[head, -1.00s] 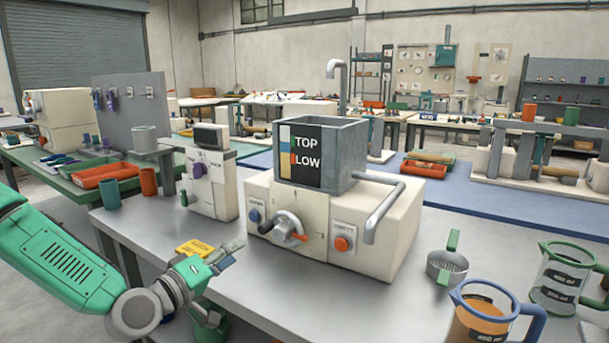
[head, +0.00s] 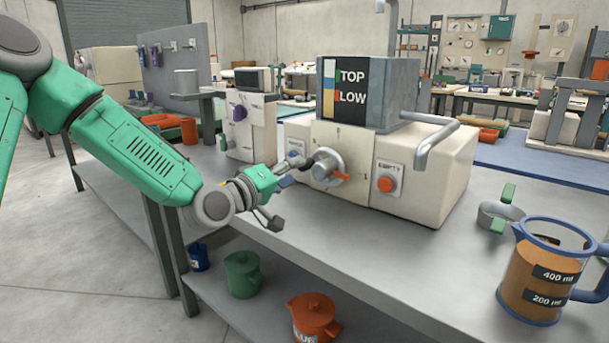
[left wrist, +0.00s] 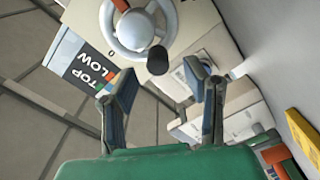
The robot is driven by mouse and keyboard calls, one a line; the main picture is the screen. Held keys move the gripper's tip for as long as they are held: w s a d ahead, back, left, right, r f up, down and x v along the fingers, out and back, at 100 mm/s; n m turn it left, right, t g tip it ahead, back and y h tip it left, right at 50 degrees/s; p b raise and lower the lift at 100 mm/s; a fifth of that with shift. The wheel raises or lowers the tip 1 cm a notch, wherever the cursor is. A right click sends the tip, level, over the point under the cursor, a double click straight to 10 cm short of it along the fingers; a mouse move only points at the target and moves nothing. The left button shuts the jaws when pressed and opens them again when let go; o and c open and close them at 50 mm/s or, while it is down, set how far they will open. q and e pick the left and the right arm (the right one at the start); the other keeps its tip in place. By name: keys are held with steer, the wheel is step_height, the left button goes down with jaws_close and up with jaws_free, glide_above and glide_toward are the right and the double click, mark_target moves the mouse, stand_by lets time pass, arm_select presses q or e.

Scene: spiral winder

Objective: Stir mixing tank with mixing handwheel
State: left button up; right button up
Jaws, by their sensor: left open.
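The mixing tank (head: 397,88) is a grey square box with a TOP/LOW gauge, set on a cream machine body. The mixing handwheel (head: 326,165) is a grey disc on the machine's front, beside an orange pointer (head: 341,176). In the left wrist view the handwheel (left wrist: 140,27) is at the top, with its dark handle knob (left wrist: 157,60) toward the gripper. My left gripper (head: 283,201) is open just left of and below the handwheel. Its fingers (left wrist: 162,72) are apart with nothing between them; the knob lies beyond the tips. My right gripper is not in view.
An orange EMPTY button (head: 386,184) is right of the handwheel. A metal spout pipe (head: 436,143) juts from the right side. A jug of orange liquid (head: 540,275) and a strainer (head: 497,215) stand at right. The bench front is clear.

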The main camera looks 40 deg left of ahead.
mark_target(301, 168)
arm_select(q)
steer(key=shift+w+d+b, duration=0.2)
steer(key=shift+w+b, duration=0.25)
steer(key=shift+w, duration=1.75)
steer(key=shift+c, duration=0.4)
jaws_close()
